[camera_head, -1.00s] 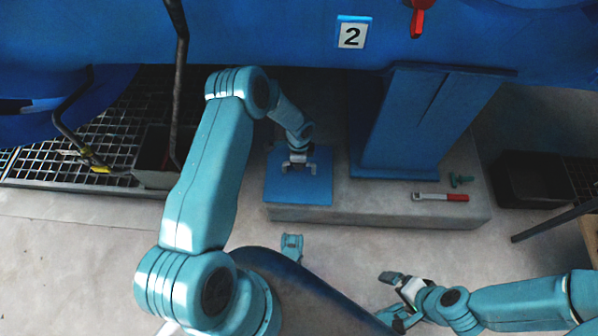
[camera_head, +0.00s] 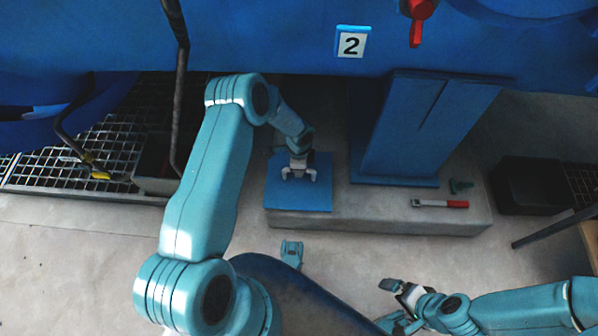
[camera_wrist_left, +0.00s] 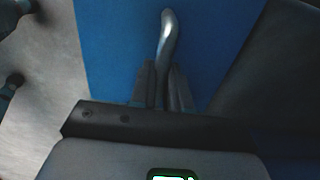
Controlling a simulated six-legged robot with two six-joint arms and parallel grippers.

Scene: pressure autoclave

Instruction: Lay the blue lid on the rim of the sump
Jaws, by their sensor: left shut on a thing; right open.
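The blue lid (camera_head: 298,198) is a flat square plate over the left end of the concrete plinth. My left gripper (camera_head: 299,176) is over its middle. In the left wrist view the lid (camera_wrist_left: 215,35) fills the centre, and its metal handle (camera_wrist_left: 168,32) stands between the fingers of my left gripper (camera_wrist_left: 165,88), which is shut on it. I cannot tell whether the lid touches the plinth. The sump (camera_head: 155,162) looks to be the dark open box at the left, beside the floor grating. My right gripper (camera_head: 397,287) is open and empty at the lower right.
The concrete plinth (camera_head: 385,220) carries a blue support column (camera_head: 420,130), a red-handled tool (camera_head: 440,204) and a small green part (camera_head: 461,186). A dark pipe (camera_head: 178,100) hangs near the sump. A black box (camera_head: 530,185) stands at the right.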

